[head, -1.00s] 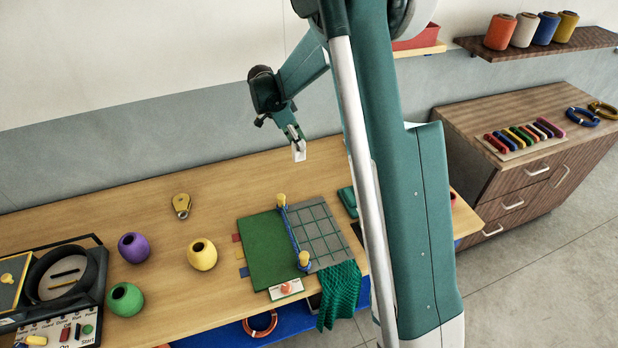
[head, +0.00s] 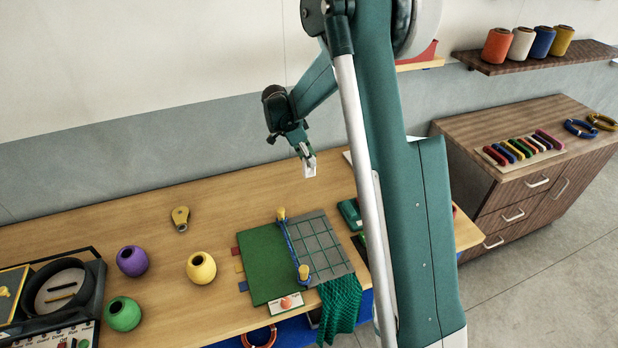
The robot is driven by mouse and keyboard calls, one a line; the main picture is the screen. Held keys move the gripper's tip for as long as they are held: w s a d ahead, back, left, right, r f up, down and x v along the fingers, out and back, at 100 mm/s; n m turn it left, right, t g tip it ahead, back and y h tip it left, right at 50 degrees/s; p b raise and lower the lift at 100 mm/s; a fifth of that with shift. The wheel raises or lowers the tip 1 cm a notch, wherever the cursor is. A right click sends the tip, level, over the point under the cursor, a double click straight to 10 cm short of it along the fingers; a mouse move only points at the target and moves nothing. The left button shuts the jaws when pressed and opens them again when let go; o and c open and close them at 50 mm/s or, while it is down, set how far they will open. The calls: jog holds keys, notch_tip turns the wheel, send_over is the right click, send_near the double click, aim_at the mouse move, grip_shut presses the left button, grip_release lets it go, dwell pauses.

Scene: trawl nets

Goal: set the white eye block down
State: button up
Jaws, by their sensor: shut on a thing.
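My gripper (head: 306,157) is shut on the white eye block (head: 310,170), a small pale block at its fingertips. The block hangs above the back part of the wooden table (head: 100,225), behind the grey gridded board (head: 325,245). It is apart from the table top. The gripper hides part of the block's upper end.
A green mat (head: 265,265) with two yellow-topped posts and a blue line lies beside the gridded board. Purple (head: 132,261), yellow (head: 201,267) and green (head: 123,314) floats stand to the left.

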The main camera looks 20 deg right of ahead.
aim_at(309, 173)
jog(key=shift+f, duration=1.95)
jog(key=shift+f, duration=1.85)
jog(key=shift+f, duration=0.15)
jog(key=o, duration=1)
jog(key=shift+c, duration=0.2)
jog(key=v, duration=1.2)
